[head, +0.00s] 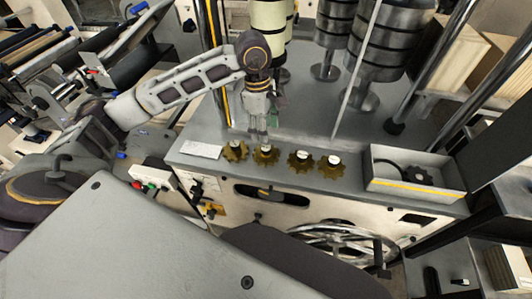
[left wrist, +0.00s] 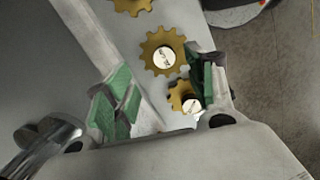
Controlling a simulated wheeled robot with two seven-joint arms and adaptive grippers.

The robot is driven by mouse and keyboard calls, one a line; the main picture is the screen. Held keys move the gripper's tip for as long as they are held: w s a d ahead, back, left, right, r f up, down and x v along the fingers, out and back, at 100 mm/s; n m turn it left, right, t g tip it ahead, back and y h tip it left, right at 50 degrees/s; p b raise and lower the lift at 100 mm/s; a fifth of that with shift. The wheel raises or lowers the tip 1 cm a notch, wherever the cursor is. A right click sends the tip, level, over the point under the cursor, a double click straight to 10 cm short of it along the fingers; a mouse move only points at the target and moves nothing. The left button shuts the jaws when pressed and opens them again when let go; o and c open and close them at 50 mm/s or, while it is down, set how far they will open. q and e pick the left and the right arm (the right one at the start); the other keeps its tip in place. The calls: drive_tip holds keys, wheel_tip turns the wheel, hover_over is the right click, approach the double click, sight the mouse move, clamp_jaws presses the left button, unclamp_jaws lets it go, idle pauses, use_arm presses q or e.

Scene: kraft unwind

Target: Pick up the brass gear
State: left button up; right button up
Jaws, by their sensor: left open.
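Several brass gears with pale round labelled hubs lie in a row near the front edge of the grey table: the leftmost gear (head: 235,151), a second gear (head: 265,155), a third gear (head: 300,161) and the rightmost gear (head: 331,168). My left gripper (head: 260,128) points down just behind and above the second gear, open and empty. In the left wrist view its green-padded fingers (left wrist: 160,95) are spread; one gear (left wrist: 178,96) is partly hidden by the right finger, and another gear (left wrist: 150,58) lies beyond the fingers. My right gripper is not in view.
A white card (head: 200,149) lies left of the row. A pale open box (head: 410,190) with a dark gear (head: 418,175) stands at the right. Behind are dark stacked rollers (head: 375,45), a cream roll (head: 268,28) and a slanted metal rod (head: 356,70).

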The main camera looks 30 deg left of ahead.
sight(266, 147)
use_arm(q)
wheel_tip(266, 147, down, 3)
drive_tip(key=shift+d+r, duration=0.15)
drive_tip(key=shift+r, duration=0.05)
drive_tip(key=shift+f, duration=0.15)
use_arm(e)
drive_tip(key=shift+d+r, duration=0.2)
drive_tip(key=shift+d, duration=0.25)
use_arm(q)
drive_tip(key=shift+f, duration=0.1)
drive_tip(key=shift+s+f+p, duration=0.15)
drive_tip(key=shift+f+p, duration=0.2)
drive_tip(key=shift+f, duration=0.35)
drive_tip(key=shift+s+f+p, duration=0.1)
drive_tip(key=shift+f+p, duration=0.25)
drive_tip(key=shift+f, duration=0.3)
drive_tip(key=shift+d+f, duration=0.15)
drive_tip(key=shift+f, duration=1.05)
use_arm(e)
drive_tip(key=shift+w+a+r, duration=0.1)
drive_tip(key=shift+a+r, duration=0.2)
drive_tip(key=shift+r, duration=0.45)
drive_tip(key=shift+d, duration=0.1)
use_arm(q)
drive_tip(key=shift+c, duration=1.2)
clamp_jaws()
use_arm(e)
drive_tip(key=shift+d, duration=0.2)
